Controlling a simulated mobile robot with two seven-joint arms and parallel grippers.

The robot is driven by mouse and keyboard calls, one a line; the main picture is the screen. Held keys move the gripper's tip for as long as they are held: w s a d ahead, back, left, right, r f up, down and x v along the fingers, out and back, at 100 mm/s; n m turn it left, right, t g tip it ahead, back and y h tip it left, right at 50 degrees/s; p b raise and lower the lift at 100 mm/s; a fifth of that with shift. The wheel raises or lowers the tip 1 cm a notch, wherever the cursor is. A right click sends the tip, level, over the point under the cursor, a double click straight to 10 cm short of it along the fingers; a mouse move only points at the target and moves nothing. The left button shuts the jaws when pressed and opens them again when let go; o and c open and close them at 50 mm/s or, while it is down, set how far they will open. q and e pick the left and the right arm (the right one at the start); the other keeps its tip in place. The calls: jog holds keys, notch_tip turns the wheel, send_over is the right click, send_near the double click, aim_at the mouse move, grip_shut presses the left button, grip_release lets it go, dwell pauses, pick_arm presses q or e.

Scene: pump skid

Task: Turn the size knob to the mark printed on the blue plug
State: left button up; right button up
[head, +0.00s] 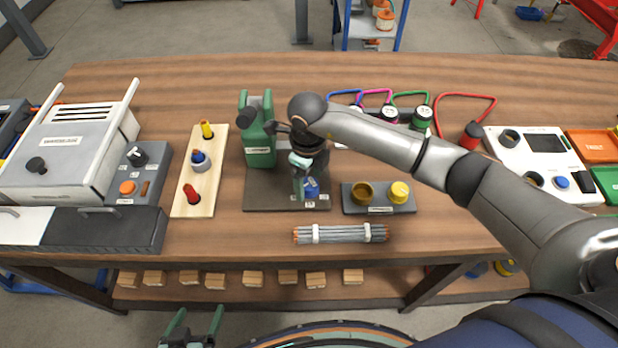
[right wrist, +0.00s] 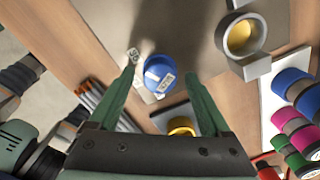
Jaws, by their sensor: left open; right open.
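A blue plug (head: 311,185) stands on the dark mat (head: 258,200) in front of the green pump body (head: 258,140). In the right wrist view the plug (right wrist: 160,72) shows a white printed label, too small to read. My right gripper (head: 304,188) is open above the plug, and the wrist view shows its fingers (right wrist: 158,85) spread either side of it; I cannot tell if they touch it. My left gripper (head: 192,330) is open and empty, low in front of the table. A black knob (head: 137,155) sits on the grey control box at left; its marks are unreadable.
A wooden board (head: 190,207) holds yellow, blue and red plugs. A rod bundle (head: 342,233) lies in front. A white panel (head: 515,165) stands at right.

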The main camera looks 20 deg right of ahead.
jog(key=shift+f, duration=0.15)
jog(key=shift+c, duration=0.4)
grip_shut()
